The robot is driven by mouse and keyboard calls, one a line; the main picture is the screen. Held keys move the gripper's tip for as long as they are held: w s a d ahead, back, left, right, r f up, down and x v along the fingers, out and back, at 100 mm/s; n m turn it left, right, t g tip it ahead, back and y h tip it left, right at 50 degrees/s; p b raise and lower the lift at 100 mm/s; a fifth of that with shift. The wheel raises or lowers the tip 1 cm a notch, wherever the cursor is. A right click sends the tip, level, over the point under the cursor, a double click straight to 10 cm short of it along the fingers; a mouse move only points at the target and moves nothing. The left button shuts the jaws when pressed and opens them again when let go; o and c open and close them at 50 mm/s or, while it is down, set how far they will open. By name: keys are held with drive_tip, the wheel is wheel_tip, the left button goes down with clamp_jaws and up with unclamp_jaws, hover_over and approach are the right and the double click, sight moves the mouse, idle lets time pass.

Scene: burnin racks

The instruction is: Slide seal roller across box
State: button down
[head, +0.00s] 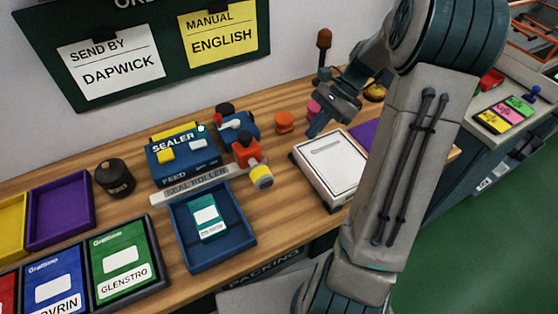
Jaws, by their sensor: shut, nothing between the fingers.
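The blue sealer (182,153), marked SEALER and FEED, stands at the back of the wooden bench. In front of it is a grey strip labelled SEAL ROLLER (195,184). A green and white box (207,222) lies in a blue tray (246,240) just in front of the strip. A white flat box-like item (322,176) lies further right. My gripper (314,130) is shut and empty, above the bench behind the white item and right of the roller part.
Dark canister (115,178) and purple tray (61,210) are left of the sealer. Product boxes, one marked GLENSTRO (120,260), line the front left. Orange (284,122) and pink knobs stand behind. A sign board (140,50) hangs on the wall. My arm hides part of the right bench.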

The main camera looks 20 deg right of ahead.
drive_tip(key=shift+m, duration=0.3)
drive_tip(key=x, duration=0.4)
drive_tip(key=a+x, duration=0.1)
drive_tip(key=x, duration=0.3)
drive_tip(key=r+p+x, duration=0.1)
drive_tip(key=x, duration=0.3)
drive_tip(key=shift+a+f, duration=0.1)
drive_tip(key=shift+a, duration=0.2)
drive_tip(key=shift+a+f, duration=0.1)
drive_tip(key=shift+a, duration=0.25)
